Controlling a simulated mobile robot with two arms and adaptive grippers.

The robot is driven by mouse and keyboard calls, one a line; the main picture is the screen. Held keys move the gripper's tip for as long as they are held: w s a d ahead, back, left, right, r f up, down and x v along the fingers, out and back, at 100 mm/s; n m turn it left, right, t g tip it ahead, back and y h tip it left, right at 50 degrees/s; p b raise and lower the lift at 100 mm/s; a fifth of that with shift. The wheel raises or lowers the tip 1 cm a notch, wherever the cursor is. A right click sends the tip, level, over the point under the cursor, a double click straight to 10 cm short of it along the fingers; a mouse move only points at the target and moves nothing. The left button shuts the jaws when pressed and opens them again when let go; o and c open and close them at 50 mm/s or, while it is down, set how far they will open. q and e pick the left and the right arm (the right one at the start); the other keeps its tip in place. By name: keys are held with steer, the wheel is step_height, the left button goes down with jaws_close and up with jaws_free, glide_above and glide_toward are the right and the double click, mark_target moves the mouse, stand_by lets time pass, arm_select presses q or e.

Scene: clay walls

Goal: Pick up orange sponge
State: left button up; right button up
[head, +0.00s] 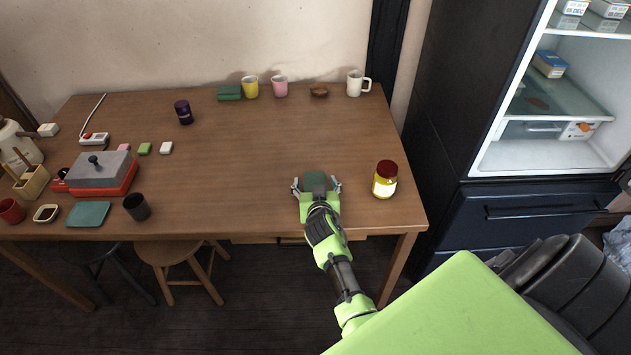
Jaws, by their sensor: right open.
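I see no orange sponge that I can make out on the table (250,185). My right gripper (317,187) is open low over the table's front right part, its two fingers spread to the left and right. My left gripper is not in view.
A yellow jar with a dark red lid (385,180) stands right of my right gripper. Mugs, including a white one (355,84), and a green block (229,93) line the back. A red and grey press (100,172) stands left. The table's middle is clear. An open fridge (545,100) is at right.

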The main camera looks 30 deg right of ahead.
steer(key=shift+s+a+f, duration=0.1)
steer(key=shift+s+a, duration=0.05)
steer(key=shift+s, duration=0.05)
steer(key=shift+s+a+r, duration=0.15)
steer(key=shift+s+r, duration=0.05)
steer(key=shift+c, duration=0.5)
steer(key=shift+a+r, duration=0.1)
steer(key=shift+r, duration=0.05)
steer(key=c, duration=0.5)
steer(key=shift+c, duration=1.1)
steer(key=shift+r, duration=0.4)
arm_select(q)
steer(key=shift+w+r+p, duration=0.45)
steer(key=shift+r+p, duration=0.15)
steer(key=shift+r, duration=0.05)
arm_select(e)
steer(key=s+d+r, duration=0.2)
steer(key=s+r, duration=0.4)
steer(key=s+d+r, duration=0.3)
steer(key=s+r, duration=0.3)
steer(key=shift+s+d, duration=0.35)
steer(key=shift+s, duration=0.05)
